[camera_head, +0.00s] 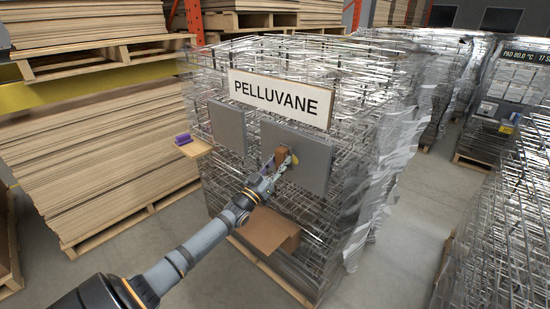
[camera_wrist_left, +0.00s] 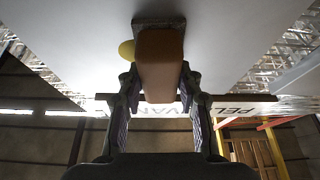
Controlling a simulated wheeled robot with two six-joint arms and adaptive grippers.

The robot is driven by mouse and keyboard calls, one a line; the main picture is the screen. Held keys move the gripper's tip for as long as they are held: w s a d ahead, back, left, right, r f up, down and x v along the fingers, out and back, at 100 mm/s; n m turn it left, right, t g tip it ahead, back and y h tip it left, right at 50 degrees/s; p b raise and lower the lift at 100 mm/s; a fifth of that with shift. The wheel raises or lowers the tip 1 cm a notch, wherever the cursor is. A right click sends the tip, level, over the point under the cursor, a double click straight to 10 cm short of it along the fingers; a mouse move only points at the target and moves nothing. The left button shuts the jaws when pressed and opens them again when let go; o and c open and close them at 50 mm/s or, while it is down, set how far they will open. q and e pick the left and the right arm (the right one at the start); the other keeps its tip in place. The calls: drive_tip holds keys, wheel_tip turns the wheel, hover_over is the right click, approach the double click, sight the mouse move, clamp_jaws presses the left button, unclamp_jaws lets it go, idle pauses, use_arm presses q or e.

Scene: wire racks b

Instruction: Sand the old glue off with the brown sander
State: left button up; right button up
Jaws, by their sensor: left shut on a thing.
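The brown sander (camera_head: 281,154) is between the fingers of my left gripper (camera_head: 283,163), which is shut on it. In the left wrist view the brown block (camera_wrist_left: 160,62) has a dark grey pad (camera_wrist_left: 158,22) facing the grey panel, at or very near its surface. A yellow round patch (camera_head: 294,159), which looks like the old glue, shows on the right-hand grey panel (camera_head: 315,160) beside the sander. The patch also shows in the left wrist view (camera_wrist_left: 127,50), partly behind the sander. My right gripper is not in view.
A sign reading PELLUVANE (camera_head: 280,98) hangs above the panels on the wrapped wire-rack stack. A second grey panel (camera_head: 227,126) is to the left. A small wooden shelf (camera_head: 196,148) holds a purple block (camera_head: 183,138). A cardboard box (camera_head: 268,232) sits below.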

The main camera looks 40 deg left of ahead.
use_arm(q)
drive_tip(key=shift+d, duration=0.6)
drive_tip(key=shift+s+d+r+p, duration=0.15)
drive_tip(key=shift+d+p, duration=0.45)
drive_tip(key=shift+d, duration=1.1)
drive_tip(key=shift+a, duration=0.1)
drive_tip(key=shift+a, duration=1.65)
